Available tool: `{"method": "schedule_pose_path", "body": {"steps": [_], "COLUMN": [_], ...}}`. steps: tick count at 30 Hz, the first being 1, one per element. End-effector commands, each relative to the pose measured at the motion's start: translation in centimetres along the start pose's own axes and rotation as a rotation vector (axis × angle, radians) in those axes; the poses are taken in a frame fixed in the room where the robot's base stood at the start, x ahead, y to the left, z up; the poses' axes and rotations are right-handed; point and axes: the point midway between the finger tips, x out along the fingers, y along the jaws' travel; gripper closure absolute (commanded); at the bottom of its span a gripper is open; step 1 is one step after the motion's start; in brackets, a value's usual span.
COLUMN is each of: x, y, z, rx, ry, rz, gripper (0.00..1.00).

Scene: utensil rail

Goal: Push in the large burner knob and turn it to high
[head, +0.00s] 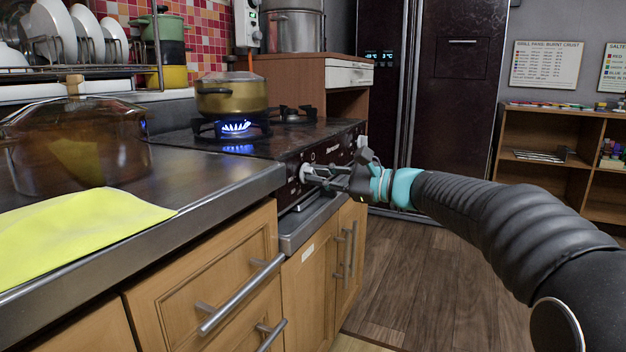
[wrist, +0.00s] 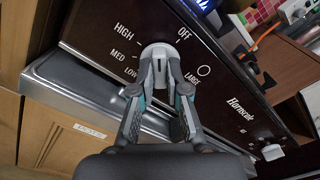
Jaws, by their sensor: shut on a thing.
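The large burner knob (wrist: 157,51) is a pale round knob on the dark stove panel (wrist: 225,85), beside the word LARGE. OFF, HIGH, MED and LOW are printed around it. My gripper (wrist: 158,76) is shut on the knob, with a fingertip on each side of its grip. The fingers hide part of the knob, so I cannot tell its exact setting. In the head view the knob (head: 305,173) shows at the stove front, with my gripper (head: 316,175) reaching it from the right. A blue flame (head: 235,128) burns under a brass-coloured pot (head: 231,98).
A second pale knob (wrist: 272,152) sits farther along the panel. A metal ledge (head: 310,222) juts out below the panel, above wooden cabinets (head: 325,265) with bar handles. A glass pot (head: 75,145) and yellow cloth (head: 80,232) lie on the left counter. The floor at right is clear.

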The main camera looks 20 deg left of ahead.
Motion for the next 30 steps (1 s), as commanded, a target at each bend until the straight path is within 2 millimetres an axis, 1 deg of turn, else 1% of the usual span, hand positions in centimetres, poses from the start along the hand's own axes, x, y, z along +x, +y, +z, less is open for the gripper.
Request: {"method": "schedule_pose_path", "body": {"steps": [6, 16, 21, 24, 30], "x": [-0.03, -0.02, -0.03, -0.03, -0.02], "y": [-0.11, -0.15, -0.15, -0.16, -0.16], "z": [0.03, 0.06, 0.06, 0.07, 0.07], "rx": [-0.115, -0.147, -0.284, -0.337, -0.348], "ry": [0.001, 0.001, 0.001, 0.001, 0.001], "rz": [-0.003, -0.003, -0.003, -0.004, -0.004], "gripper": [1.00, 1.00, 1.00, 1.00, 1.00]}}
